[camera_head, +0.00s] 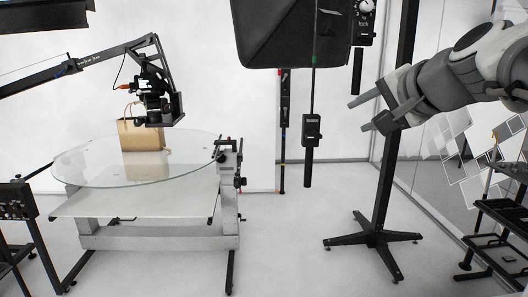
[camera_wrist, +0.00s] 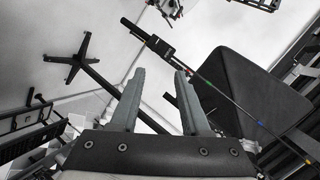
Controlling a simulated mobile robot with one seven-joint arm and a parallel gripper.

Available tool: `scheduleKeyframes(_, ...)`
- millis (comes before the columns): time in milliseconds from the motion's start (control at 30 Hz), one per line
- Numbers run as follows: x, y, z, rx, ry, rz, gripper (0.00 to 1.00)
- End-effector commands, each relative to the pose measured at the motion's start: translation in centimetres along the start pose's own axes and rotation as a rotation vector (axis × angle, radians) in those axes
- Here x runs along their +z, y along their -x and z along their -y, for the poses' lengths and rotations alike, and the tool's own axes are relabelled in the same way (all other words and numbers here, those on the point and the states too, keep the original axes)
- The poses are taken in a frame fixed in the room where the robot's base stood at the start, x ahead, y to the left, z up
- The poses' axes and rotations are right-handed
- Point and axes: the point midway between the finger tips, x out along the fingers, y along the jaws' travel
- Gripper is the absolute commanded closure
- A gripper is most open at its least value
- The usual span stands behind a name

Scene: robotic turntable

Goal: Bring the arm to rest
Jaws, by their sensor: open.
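My arm reaches in from the right edge of the head view and is raised off the floor. My gripper (camera_head: 358,116) is at its end, pointing left, with its two fingers apart and nothing between them. In the wrist view my gripper (camera_wrist: 159,75) also shows two grey fingers spread with an empty gap. Nothing is seen touching the fingers.
A glass turntable (camera_head: 85,168) with a tan bag (camera_head: 141,135) stands at the left, a camera rig (camera_head: 157,98) above it. A black stand (camera_head: 377,237) is near my gripper in the picture. A black softbox (camera_head: 290,35) hangs at top centre. The middle floor is clear.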

Motion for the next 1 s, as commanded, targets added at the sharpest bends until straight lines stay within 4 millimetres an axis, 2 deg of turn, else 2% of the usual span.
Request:
scheduleKeyframes(33,3.4,0.4,-2.1,0.054,0.090,0.054,0.54)
scheduleKeyframes(200,12.7,2.5,-10.3,0.240,0.417,0.226,0.54)
scheduleKeyframes(300,16.7,4.0,-15.3,0.337,0.602,0.318,0.54)
scheduleKeyframes(400,19.3,5.5,-19.5,0.413,0.755,0.390,0.54)
scheduleKeyframes(500,20.8,6.6,-22.4,0.466,0.861,0.438,0.54)
scheduleKeyframes(600,21.4,7.2,-23.9,0.494,0.916,0.462,0.54)
scheduleKeyframes(1000,21.5,7.3,-24.4,0.503,0.931,0.469,0.54)
